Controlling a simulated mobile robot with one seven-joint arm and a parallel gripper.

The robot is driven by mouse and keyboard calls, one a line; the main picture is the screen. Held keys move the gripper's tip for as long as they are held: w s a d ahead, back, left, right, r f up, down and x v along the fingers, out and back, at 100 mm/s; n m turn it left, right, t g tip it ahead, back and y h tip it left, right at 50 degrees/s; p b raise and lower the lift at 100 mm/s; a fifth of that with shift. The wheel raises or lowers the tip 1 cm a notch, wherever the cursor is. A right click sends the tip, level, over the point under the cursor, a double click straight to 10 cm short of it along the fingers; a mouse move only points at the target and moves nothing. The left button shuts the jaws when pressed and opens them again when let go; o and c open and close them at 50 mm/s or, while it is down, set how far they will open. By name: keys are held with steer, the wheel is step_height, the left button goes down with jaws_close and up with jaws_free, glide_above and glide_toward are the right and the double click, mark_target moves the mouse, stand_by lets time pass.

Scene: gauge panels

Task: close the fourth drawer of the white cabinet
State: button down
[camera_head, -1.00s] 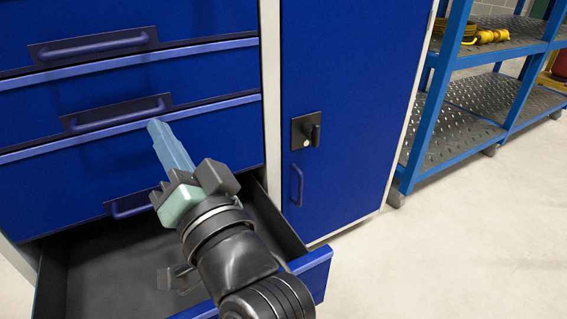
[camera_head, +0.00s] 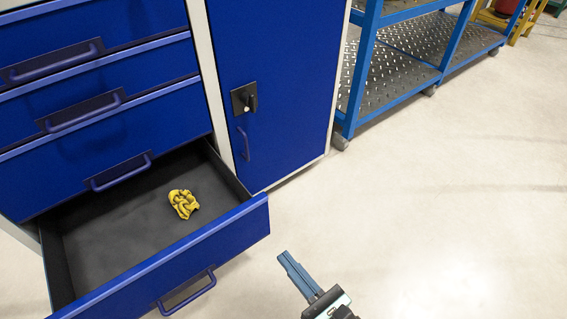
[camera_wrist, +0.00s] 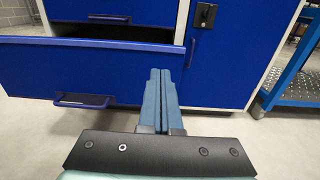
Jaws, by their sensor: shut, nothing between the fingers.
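The cabinet (camera_head: 100,115) has blue drawer fronts and a white frame. Its bottom drawer (camera_head: 222,236) is pulled far out, with a dark grey inside and a bar handle (camera_head: 188,294) on its front. The drawers above it look shut. A crumpled yellow thing (camera_head: 183,203) lies in the open drawer. My gripper (camera_head: 284,258) is in front of the drawer and to its right, over the floor, apart from it. Its blue fingers are together and empty. In the wrist view the fingertips (camera_wrist: 160,72) overlap the right part of the open drawer front (camera_wrist: 90,75).
A blue door (camera_head: 277,85) with a dark lock and handle adjoins the drawers on the right. A blue shelf rack (camera_head: 365,75) with metal plate shelves stands further right. The pale floor (camera_head: 430,210) in front and to the right is clear.

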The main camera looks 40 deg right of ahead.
mark_target(246, 210)
steer(key=w+b, duration=0.3)
steer(key=w, duration=0.9)
steer(key=shift+w+b, duration=0.1)
steer(key=shift+b, duration=0.3)
